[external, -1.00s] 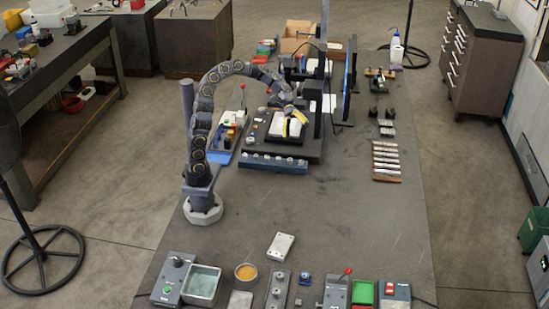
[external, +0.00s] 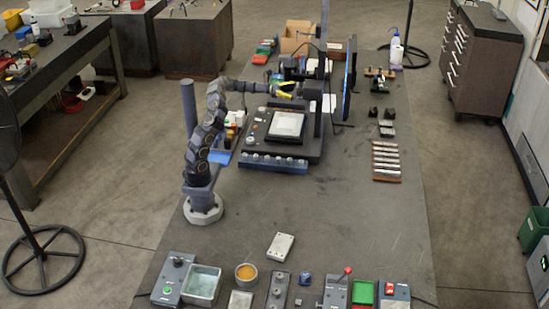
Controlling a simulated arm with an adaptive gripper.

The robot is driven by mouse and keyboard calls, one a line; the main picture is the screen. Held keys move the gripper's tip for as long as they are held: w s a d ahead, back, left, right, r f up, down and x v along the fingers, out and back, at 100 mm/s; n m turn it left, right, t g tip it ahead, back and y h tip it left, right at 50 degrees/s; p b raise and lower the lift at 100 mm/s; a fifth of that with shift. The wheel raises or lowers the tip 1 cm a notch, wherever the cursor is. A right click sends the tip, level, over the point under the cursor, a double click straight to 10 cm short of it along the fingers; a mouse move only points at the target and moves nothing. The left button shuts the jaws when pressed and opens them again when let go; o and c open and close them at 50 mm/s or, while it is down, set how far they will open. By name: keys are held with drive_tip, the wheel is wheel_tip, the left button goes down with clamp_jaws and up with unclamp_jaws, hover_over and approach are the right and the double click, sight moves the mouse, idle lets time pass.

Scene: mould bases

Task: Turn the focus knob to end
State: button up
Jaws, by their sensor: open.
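My gripper (external: 290,90) has yellow fingers, spread apart with nothing visible between them. It points right, toward the dark upright column (external: 320,90) of the inspection stand, above the back of its base. I cannot tell whether it touches the stand. The focus knob cannot be made out for certain; the fingers and column may hide it. The stand's black base (external: 258,150) carries a pale square plate (external: 288,124), now uncovered. A blue-grey strip (external: 274,163) with several small round knobs runs along the base's front.
A monitor (external: 350,75) stands just right of the column. Small parts and a blue tray (external: 221,157) lie left of the base. A rack of metal bars (external: 386,160) lies to the right. The bench middle, in front of the strip, is mostly clear.

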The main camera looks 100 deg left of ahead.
drive_tip(key=shift+w, duration=1.25)
